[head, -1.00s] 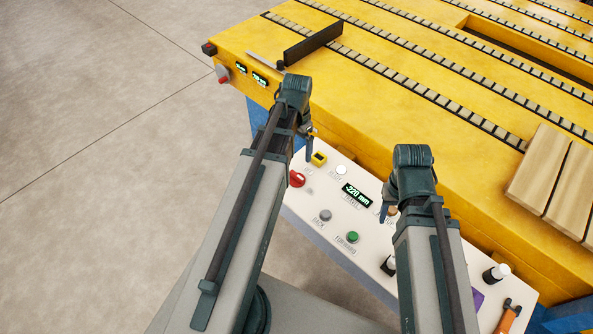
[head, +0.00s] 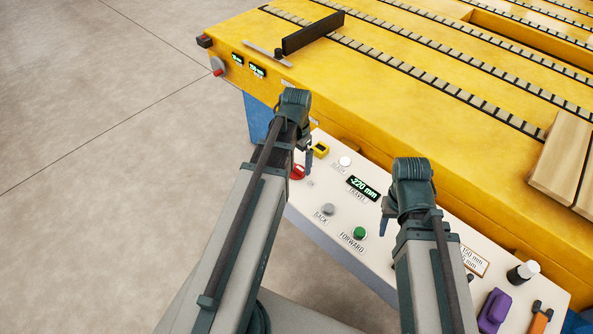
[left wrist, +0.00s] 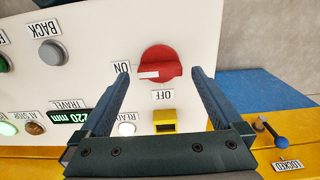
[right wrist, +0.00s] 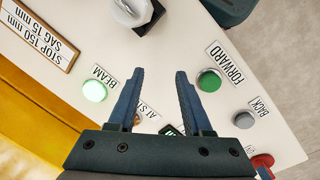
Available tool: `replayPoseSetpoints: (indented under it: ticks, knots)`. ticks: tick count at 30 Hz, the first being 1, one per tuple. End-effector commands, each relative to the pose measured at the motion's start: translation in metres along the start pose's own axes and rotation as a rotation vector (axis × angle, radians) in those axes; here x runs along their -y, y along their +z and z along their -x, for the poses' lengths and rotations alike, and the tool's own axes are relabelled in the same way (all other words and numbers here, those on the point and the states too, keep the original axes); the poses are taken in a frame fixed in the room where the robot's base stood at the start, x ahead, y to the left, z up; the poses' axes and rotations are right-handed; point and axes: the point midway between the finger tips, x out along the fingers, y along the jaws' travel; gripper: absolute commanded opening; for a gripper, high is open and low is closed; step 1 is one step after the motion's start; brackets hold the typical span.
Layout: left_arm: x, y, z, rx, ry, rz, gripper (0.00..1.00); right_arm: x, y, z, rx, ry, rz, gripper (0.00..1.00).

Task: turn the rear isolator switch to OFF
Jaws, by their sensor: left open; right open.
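A red rotary switch (head: 298,172) sits on the white control panel (head: 338,220), partly hidden behind my left gripper in the head view. In the left wrist view the red switch (left wrist: 160,60) shows a white pointer mark toward the ON label (left wrist: 122,67). The OFF label (left wrist: 163,95) lies to the side of it. My left gripper (left wrist: 160,75) is open, its fingers appearing either side of the switch; I cannot tell whether they touch it. My right gripper (right wrist: 160,75) is open and empty above the panel, between the BEAM and FORWARD labels.
The panel carries a green FORWARD button (head: 359,233), a grey BACK button (head: 328,209), a travel display (head: 363,188) and a yellow block (head: 320,149). A purple object (head: 494,310) sits at right. The yellow machine bed (head: 400,90) lies behind. A red knob (head: 217,66) is on its far-left end.

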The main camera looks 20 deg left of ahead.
Motion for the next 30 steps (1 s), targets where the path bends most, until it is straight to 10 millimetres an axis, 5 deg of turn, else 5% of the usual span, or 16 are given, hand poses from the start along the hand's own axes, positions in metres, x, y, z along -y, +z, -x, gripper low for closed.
replayPoseSetpoints:
  ticks: [3,14,27,30]
  knots:
    - [0.0,0.0,-0.0151,0.0,0.0,0.0,1.0,0.0014,-0.0009,-0.015,0.0,0.0,0.0,0.5]
    - [0.0,0.0,-0.0162,0.0,0.0,0.0,1.0,0.0015,-0.0009,-0.0161,0.0,0.0,0.0,0.5]
    - [0.0,0.0,-0.0162,0.0,0.0,0.0,0.21,0.0015,-0.0009,-0.0161,0.0,0.0,0.0,0.5]
    - [0.0,0.0,-0.0163,0.0,0.0,0.002,0.19,0.0015,-0.001,-0.0161,0.0,0.0,0.0,0.5]
